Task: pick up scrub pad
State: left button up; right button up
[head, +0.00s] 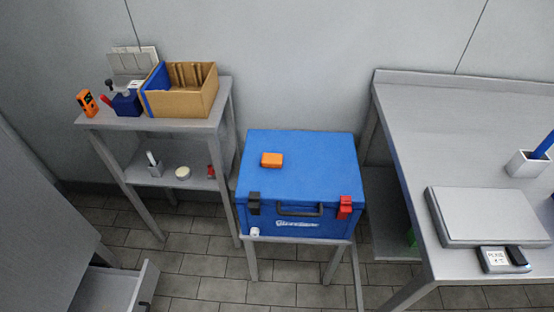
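A small orange rectangular block (272,160), which looks like the scrub pad, lies flat on the blue lid of a cooler box (313,158). It is left of the lid's middle, with clear lid around it. Its surface texture is too small to tell. Neither my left gripper nor my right gripper shows in the head view.
The cooler stands on a low stand, with black and red latches. At left, a metal shelf (219,118) holds a cardboard box (192,97), an orange device (87,102) and a blue item. At right, a steel table (410,120) holds a scale (485,215). An open drawer (115,287) is at lower left.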

aim_at(268, 160)
jog(key=u, duration=1.55)
jog(key=k+l, duration=0.2)
jog(key=k, duration=0.25)
jog(key=k+l+u, duration=0.1)
jog(key=k, duration=0.35)
jog(key=l, duration=0.1)
